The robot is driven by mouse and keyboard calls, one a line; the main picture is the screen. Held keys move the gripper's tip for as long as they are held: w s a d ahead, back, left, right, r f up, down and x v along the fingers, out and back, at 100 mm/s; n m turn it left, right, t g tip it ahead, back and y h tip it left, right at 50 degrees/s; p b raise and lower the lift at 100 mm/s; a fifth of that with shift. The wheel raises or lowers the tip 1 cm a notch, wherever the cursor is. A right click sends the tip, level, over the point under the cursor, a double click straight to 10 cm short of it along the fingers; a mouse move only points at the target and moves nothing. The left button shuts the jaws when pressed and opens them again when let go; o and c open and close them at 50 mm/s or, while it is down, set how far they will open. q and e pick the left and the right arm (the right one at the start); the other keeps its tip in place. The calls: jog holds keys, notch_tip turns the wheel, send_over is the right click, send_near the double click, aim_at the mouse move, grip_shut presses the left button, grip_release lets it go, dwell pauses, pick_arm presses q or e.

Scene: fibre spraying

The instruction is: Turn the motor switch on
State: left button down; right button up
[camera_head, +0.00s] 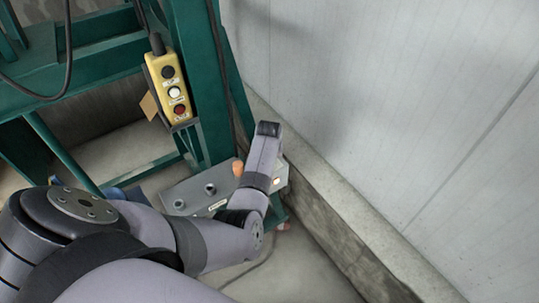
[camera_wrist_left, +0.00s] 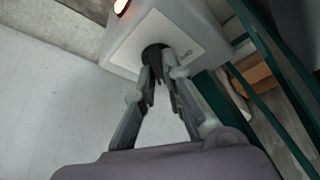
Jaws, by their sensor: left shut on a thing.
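The motor switch is a dark round knob (camera_wrist_left: 154,52) on a white plate (camera_wrist_left: 185,35) of a grey control box. My left gripper (camera_wrist_left: 162,75) is in the left wrist view with its two fingers closed in on the knob, and it is shut on it. The fingertips partly cover the knob, so its exact angle cannot be told. In the head view the grey box (camera_head: 190,190) sits low by the green frame, and my left arm hides the gripper and the knob. My right gripper is in neither view.
A yellow pendant (camera_head: 170,88) with several buttons hangs on the green frame (camera_head: 190,40). A pale wall (camera_head: 400,90) and a concrete ledge (camera_head: 345,215) bound the right side.

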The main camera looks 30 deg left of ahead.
pick_arm(q)
jog(key=shift+s+f, duration=0.15)
jog(key=shift+f, duration=0.05)
jog(key=c, duration=1.7)
grip_release()
jog(key=shift+r, duration=0.1)
jog(key=shift+d+r, duration=0.1)
jog(key=shift+r, duration=0.35)
jog(key=v, duration=1.1)
